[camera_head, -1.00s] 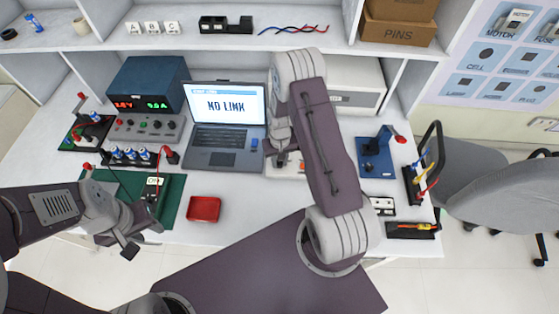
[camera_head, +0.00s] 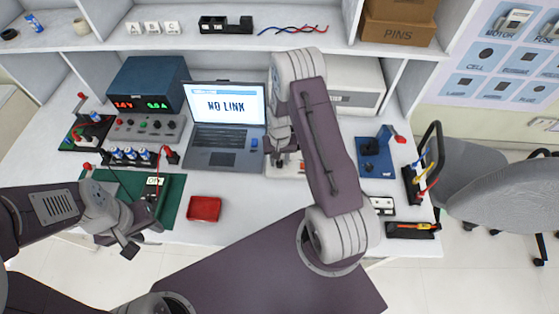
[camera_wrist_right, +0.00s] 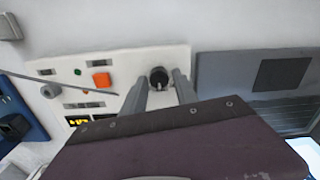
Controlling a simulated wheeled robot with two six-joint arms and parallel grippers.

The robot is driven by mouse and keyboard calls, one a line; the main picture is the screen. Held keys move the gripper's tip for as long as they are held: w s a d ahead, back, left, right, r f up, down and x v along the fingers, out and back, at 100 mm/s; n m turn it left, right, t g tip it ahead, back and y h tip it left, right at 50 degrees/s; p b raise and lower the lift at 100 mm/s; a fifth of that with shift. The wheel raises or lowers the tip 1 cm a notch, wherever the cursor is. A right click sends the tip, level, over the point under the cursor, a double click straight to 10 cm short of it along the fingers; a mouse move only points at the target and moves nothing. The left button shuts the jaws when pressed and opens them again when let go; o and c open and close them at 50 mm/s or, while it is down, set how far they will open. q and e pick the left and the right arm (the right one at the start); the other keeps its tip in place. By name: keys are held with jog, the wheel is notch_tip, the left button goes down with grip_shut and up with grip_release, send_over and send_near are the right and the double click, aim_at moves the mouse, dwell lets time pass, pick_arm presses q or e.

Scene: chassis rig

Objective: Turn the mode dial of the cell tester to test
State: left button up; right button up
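The cell tester (camera_wrist_right: 128,63) is a pale panel with an orange button, a small green light and a dark display with yellow marks. Its black mode dial (camera_wrist_right: 159,77) has a light pointer mark and shows in the right wrist view. My right gripper (camera_wrist_right: 160,78) is open, with one finger on each side of the dial and a gap showing on both sides. In the head view the tester (camera_head: 275,171) is mostly hidden by my right arm and gripper (camera_head: 281,160). My left gripper (camera_head: 132,247) is at the front left, apart from the tester; its finger gap is unclear.
A laptop (camera_head: 224,135) reading "NO LINK" stands just left of the tester. A blue fixture (camera_head: 375,158) is to the right. A red tray (camera_head: 204,209) and a green mat (camera_head: 174,196) lie at front left. The bench between tray and tester is clear.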

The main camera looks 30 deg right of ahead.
aim_at(280, 162)
jog(key=shift+o, duration=0.4)
jog(key=shift+s, duration=0.15)
notch_tip(280, 162, up, 9)
jog(key=shift+r, duration=0.1)
